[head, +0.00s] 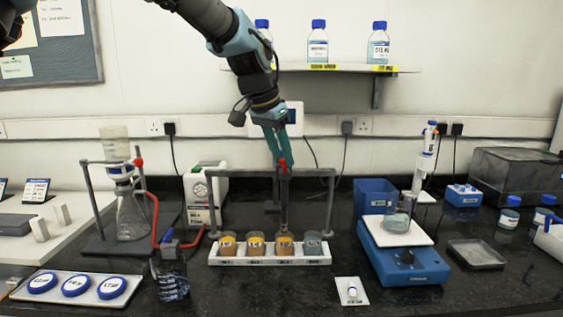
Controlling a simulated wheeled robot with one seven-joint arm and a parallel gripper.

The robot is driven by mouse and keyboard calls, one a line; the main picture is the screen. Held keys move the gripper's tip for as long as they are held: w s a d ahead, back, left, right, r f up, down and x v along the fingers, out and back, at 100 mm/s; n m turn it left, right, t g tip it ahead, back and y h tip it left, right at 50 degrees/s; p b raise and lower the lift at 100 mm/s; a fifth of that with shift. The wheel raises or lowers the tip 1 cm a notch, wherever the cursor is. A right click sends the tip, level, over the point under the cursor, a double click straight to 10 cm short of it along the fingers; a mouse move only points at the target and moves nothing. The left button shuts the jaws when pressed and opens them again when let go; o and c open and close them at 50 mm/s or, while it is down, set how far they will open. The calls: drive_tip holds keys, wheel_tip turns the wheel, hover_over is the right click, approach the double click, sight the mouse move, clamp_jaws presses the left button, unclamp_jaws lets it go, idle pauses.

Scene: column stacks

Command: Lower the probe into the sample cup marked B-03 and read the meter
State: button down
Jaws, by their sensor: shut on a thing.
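My gripper (281,155) is shut on the probe (284,195), a dark upright rod with a red part near its top. The probe hangs down over the third cup from the left (284,247), which holds orange liquid. Its lower end reaches this cup's mouth; I cannot tell whether it is inside or just behind. Several cups stand in a row in a white rack (230,260). The cup labels are too small to read, so I cannot tell which is B-03.
A grey frame (240,172) spans behind the rack. A white unit with a dial (196,200) stands left of it. A blue scale (400,262) with a beaker (396,222) is at right. A flask (132,215) stands on a stand at left. A small white dish (350,291) lies in front.

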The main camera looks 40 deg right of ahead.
drive_tip(key=shift+r, duration=0.8)
drive_tip(key=c, duration=0.8)
unclamp_jaws()
drive_tip(key=shift+o, duration=1.1)
drive_tip(key=b+v, duration=0.2)
drive_tip(key=v, duration=0.8)
drive_tip(key=shift+a+r+b, duration=0.25)
drive_tip(key=shift+r+b, duration=0.05)
